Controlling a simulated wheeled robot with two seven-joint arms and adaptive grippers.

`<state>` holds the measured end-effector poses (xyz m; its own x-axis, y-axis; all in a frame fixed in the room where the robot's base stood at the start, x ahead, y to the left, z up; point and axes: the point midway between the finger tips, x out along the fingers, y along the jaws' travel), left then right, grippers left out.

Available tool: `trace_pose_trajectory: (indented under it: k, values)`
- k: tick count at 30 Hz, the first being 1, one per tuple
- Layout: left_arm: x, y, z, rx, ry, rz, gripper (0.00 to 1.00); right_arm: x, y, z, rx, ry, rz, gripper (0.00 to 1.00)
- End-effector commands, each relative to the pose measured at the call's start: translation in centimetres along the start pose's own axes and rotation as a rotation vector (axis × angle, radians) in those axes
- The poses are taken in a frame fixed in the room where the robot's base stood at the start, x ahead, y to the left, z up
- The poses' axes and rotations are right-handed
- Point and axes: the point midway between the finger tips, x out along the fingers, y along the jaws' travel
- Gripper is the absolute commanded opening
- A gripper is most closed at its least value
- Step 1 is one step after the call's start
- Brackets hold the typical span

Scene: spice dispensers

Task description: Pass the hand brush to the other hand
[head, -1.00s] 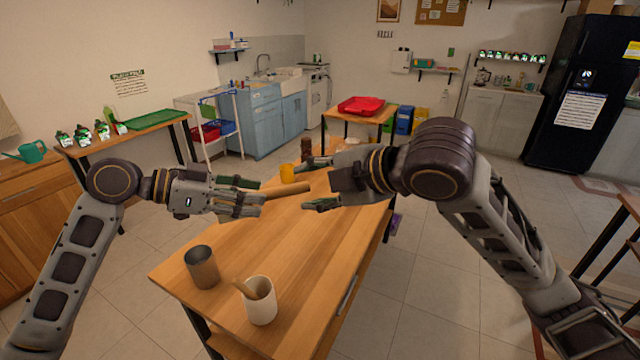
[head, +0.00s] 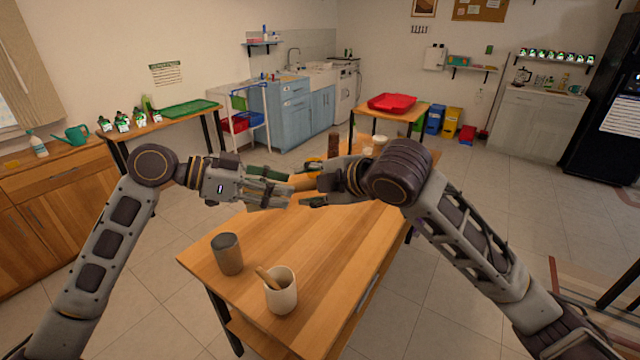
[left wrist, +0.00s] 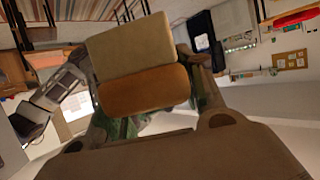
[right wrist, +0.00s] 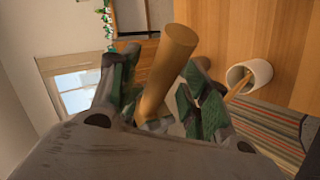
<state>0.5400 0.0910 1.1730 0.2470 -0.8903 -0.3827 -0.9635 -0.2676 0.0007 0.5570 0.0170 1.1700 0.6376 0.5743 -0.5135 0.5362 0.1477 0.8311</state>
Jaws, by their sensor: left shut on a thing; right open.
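The hand brush has a brown wooden body (left wrist: 145,90) and a pale bristle block (left wrist: 130,50), both large in the left wrist view. My left gripper (head: 270,186) is shut on the brush body. The round wooden handle (right wrist: 166,70) points toward my right gripper; a short part of it also shows in the head view (head: 303,181). My right gripper (right wrist: 160,88) is open, with its green-padded fingers on either side of the handle. Whether its pads touch the handle I cannot tell. In the head view the two hands nearly meet above the table.
The wooden table (head: 320,250) holds a grey metal cup (head: 227,254) and a white mortar (head: 283,297) with a pestle at its near end. A dark brown bottle-like object (head: 333,144) stands behind the hands. A red tray (head: 392,103) lies on a farther table.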

Motion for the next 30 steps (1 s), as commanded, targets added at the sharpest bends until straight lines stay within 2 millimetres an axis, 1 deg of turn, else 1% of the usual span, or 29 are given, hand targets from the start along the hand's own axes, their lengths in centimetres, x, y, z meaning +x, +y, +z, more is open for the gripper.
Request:
trace_pose_trajectory:
  k: [4,12,21,23,24,25,30]
  values:
    - [-0.01,0.00,-0.03,0.000,0.001,0.000,0.13,0.44,-0.01,0.05,0.000,-0.001,0.000,0.47]
    - [-0.01,0.00,-0.03,0.000,0.001,0.000,0.13,0.46,-0.01,0.03,-0.001,-0.001,0.000,0.47]
    - [-0.01,0.00,-0.03,0.000,0.001,0.000,0.13,0.45,-0.01,0.03,-0.001,-0.001,0.000,0.08]
    - [-0.01,0.00,-0.03,0.000,0.001,0.000,0.13,0.44,-0.02,0.03,-0.001,-0.001,0.000,0.01]
    - [-0.01,0.00,-0.03,0.000,0.001,0.000,0.13,0.44,-0.01,0.03,-0.001,-0.001,0.000,0.00]
    - [-0.01,0.00,-0.03,0.000,0.001,0.000,0.43,0.43,0.01,0.02,-0.001,-0.001,0.000,0.00]
    - [-0.01,0.00,-0.02,0.000,0.000,0.000,0.64,0.43,0.01,0.02,-0.001,-0.001,0.000,0.00]
